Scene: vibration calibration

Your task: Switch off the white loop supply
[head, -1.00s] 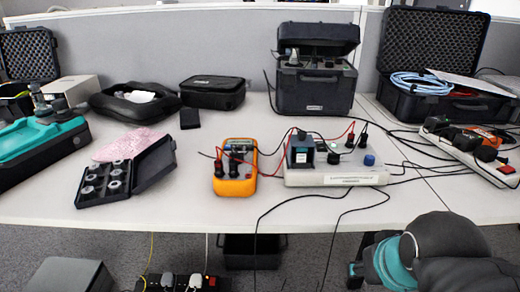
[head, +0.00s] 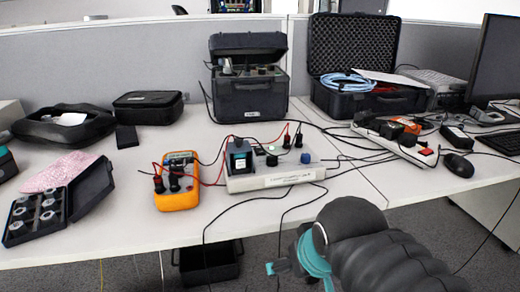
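The white loop supply (head: 244,184) is a low white box on the table in the middle of the head view. It has a front label too small to read, a dark block on its left top, red and black plugs, and a blue knob (head: 305,158) at its right end. No switch on it can be made out. My gripper (head: 287,267) is at the bottom, in front of the table edge and apart from the supply. My arm hides much of it, so its opening cannot be judged.
An orange multimeter (head: 178,200) stands left of the supply, joined by leads. A black case (head: 249,100) stands behind. A white power strip (head: 395,146) with a red switch (head: 426,152) lies right. Black cables hang over the front edge.

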